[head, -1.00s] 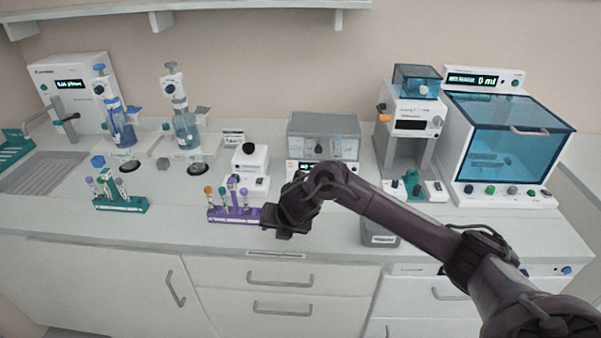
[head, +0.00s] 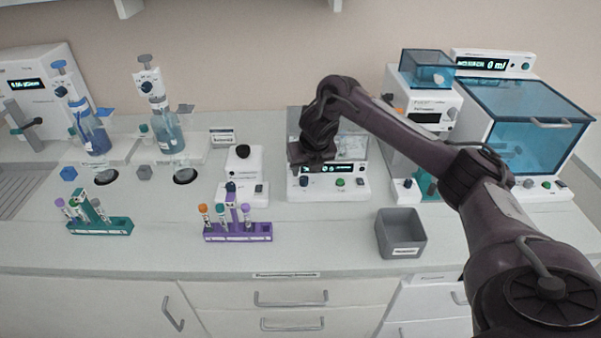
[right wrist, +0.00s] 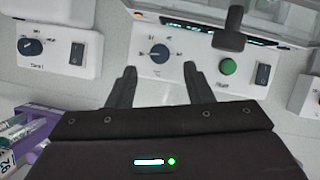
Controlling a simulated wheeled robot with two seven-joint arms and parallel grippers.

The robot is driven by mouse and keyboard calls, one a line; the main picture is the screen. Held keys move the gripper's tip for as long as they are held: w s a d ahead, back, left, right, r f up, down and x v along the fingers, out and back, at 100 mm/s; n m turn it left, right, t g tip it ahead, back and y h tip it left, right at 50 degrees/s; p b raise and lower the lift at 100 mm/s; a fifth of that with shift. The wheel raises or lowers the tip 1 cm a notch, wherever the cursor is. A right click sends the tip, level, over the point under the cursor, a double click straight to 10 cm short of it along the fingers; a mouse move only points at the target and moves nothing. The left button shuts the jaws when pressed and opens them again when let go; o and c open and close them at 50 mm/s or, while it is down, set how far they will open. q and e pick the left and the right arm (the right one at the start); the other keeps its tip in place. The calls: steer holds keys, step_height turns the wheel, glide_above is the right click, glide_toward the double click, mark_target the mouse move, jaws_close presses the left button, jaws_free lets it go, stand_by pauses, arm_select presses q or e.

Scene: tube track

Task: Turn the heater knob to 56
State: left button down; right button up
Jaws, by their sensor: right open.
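The heater's white front panel (head: 355,188) is in the middle of the head view, below a lit display whose digits are too small to read. Its dark round knob (right wrist: 160,54) shows in the right wrist view, with marks printed around it. My right gripper (right wrist: 158,73) is open and empty; its two fingers point at the panel, one on each side of the knob's line, with the knob just ahead of the tips. In the head view my right gripper (head: 308,166) hangs over the panel's left part. Contact with the knob cannot be told. My left gripper is not in view.
A green button (right wrist: 228,66) and a black switch (right wrist: 263,74) sit right of the knob. Another knobbed device (right wrist: 60,50) stands to the left. A purple tube rack (head: 240,232) and a grey bin (head: 401,233) stand in front, with clear counter between them.

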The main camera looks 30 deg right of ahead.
mark_target(304, 179)
steer(key=x, duration=0.3)
steer(key=shift+f+p, duration=0.4)
steer(key=shift+f, duration=0.05)
steer(key=shift+x, duration=0.9)
steer(key=shift+r, duration=0.1)
steer(key=shift+w, duration=0.1)
steer(key=c, duration=1)
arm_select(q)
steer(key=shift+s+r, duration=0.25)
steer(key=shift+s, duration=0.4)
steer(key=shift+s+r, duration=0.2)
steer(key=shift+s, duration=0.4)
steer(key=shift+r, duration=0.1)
